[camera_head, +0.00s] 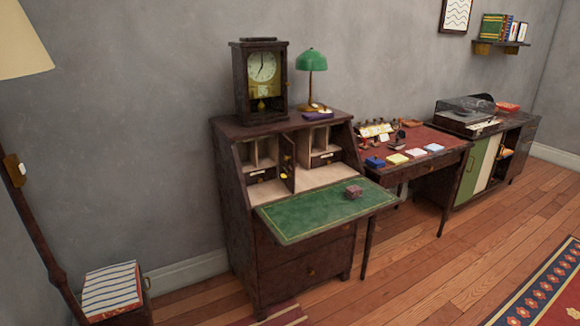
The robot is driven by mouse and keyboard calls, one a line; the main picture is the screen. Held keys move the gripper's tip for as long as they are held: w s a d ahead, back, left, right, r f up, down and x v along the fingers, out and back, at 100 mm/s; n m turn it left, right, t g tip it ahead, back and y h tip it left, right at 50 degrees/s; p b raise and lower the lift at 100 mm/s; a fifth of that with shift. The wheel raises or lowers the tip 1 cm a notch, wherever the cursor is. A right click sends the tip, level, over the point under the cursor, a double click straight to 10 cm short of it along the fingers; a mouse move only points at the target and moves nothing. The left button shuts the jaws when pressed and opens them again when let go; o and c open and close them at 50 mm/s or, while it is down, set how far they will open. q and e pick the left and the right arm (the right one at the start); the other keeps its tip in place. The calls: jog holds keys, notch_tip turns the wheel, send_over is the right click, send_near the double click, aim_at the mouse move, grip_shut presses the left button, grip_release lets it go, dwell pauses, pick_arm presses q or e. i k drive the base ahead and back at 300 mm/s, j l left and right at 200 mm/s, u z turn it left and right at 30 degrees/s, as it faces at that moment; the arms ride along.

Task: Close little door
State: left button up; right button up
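A dark wooden secretary desk (300,252) stands against the grey wall with its green writing flap (310,214) folded down. Inside its upper part are pale compartments and small drawers. A narrow little door (288,165) in the middle of the compartments stands open, swung outward toward the front, with a small yellowish spot on it. A small reddish box (354,191) sits on the green flap, right of the door and apart from it. Neither of my grippers shows in the head view.
A clock (261,82) and a green lamp (311,70) stand on the desk top. To the right are a red-topped table (440,138) with small items and a record-player cabinet (495,160). A lamp stand (38,230) and a striped stool (110,290) are at left.

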aim_at(286, 147)
jog(key=k+j+u, duration=0.1)
jog(key=i+l+u, duration=0.1)
jog(key=u, duration=0.4)
jog(key=i+l+u, duration=0.15)
jog(key=u, duration=0.3)
jog(key=i+l+u, duration=0.1)
jog(key=l, duration=0.2)
jog(key=i+l+u, duration=0.15)
jog(key=l, duration=0.15)
jog(key=l+u, duration=0.1)
jog(key=l, duration=0.2)
